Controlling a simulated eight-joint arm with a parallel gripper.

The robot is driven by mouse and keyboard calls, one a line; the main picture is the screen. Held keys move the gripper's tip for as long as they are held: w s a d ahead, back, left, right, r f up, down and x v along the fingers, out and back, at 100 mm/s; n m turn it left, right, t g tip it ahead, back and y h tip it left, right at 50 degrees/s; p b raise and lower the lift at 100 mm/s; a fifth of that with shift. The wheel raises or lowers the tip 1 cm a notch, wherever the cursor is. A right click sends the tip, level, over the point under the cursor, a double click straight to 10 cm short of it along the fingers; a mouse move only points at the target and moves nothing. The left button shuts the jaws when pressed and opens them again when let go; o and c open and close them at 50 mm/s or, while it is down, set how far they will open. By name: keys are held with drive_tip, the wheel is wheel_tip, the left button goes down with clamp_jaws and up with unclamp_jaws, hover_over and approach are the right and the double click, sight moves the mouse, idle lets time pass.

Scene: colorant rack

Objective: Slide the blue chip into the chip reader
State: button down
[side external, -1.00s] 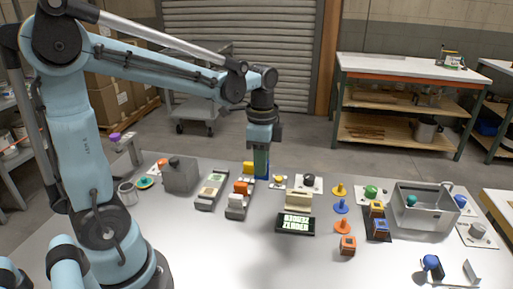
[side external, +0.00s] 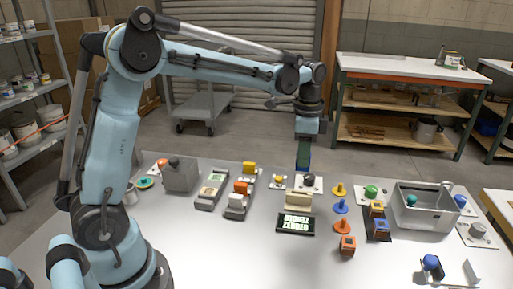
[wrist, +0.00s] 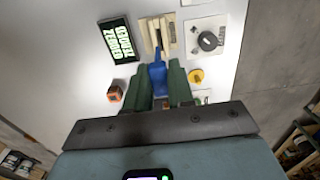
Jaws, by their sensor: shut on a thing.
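My gripper (wrist: 160,80) has green fingers and is shut on the blue chip (wrist: 157,76), which sticks out beyond the fingertips in the wrist view. In the side external view my gripper (side external: 303,158) points down behind the beige chip reader (side external: 298,201). The reader also shows in the wrist view (wrist: 150,40), with the chip's far end overlapping its near edge. I cannot tell whether the chip touches the reader. A dark screen (side external: 296,224) with glowing green text lies in front of the reader.
A white plate with a black knob (side external: 308,181) stands close to my gripper. Left are blocks with orange and yellow parts (side external: 241,188). Right are yellow, blue and orange pegs (side external: 341,206) and a metal bin (side external: 424,218). The front of the table is mostly clear.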

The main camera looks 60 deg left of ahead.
drive_tip(key=shift+f, duration=0.1)
drive_tip(key=shift+f, duration=2.85)
drive_tip(key=shift+f, duration=1.7)
drive_tip(key=shift+r, duration=1.4)
drive_tip(key=shift+f, duration=1.5)
drive_tip(key=shift+r, duration=1.55)
